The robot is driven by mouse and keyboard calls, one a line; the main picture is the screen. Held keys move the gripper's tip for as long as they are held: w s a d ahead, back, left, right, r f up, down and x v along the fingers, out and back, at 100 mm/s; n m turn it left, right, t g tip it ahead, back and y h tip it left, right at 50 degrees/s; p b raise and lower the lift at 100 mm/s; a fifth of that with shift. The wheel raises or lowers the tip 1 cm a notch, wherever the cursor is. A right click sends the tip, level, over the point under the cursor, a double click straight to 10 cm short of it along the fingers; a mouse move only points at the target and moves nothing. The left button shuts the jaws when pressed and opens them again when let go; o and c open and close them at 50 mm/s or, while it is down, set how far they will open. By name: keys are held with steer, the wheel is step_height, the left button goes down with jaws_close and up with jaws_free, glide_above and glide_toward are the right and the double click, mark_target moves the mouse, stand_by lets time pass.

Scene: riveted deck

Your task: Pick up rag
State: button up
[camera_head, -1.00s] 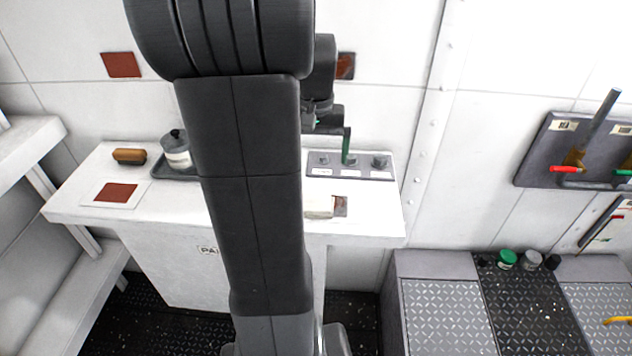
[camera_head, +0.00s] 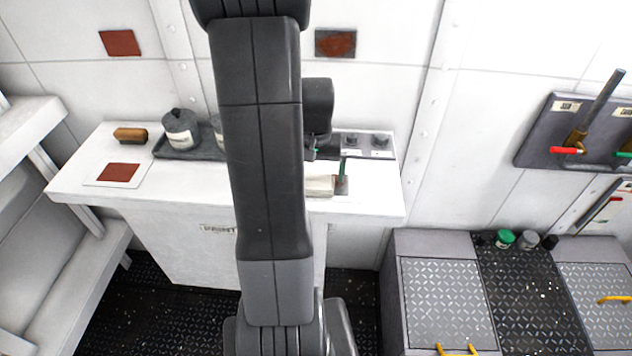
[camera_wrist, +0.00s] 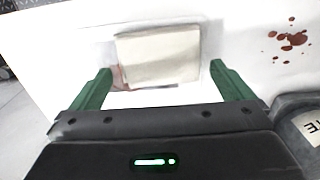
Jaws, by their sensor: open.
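The rag (camera_head: 319,186) is a folded cream cloth lying flat on the white counter, partly hidden by my arm in the head view. In the wrist view the rag (camera_wrist: 158,55) lies ahead of and between the two green fingertips. My gripper (camera_wrist: 160,68) is open and empty, with a finger to each side of the rag's near edge. In the head view my gripper (camera_head: 328,163) is just over the counter by the rag, mostly hidden by my arm. I cannot tell its exact height above the counter.
A tray (camera_head: 205,155) with grey lidded pots (camera_head: 180,130) stands at the counter's back. A brush (camera_head: 131,135) and a rust-coloured square (camera_head: 118,172) are at left. Red-brown stains (camera_wrist: 290,38) mark the white surface right of the rag. A panel with knobs (camera_head: 368,144) stands behind.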

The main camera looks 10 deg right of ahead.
mark_target(316, 177)
steer(key=shift+f, duration=0.45)
steer(key=c, duration=0.9)
steer(key=shift+r, duration=0.15)
step_height(316, 177, up, 10)
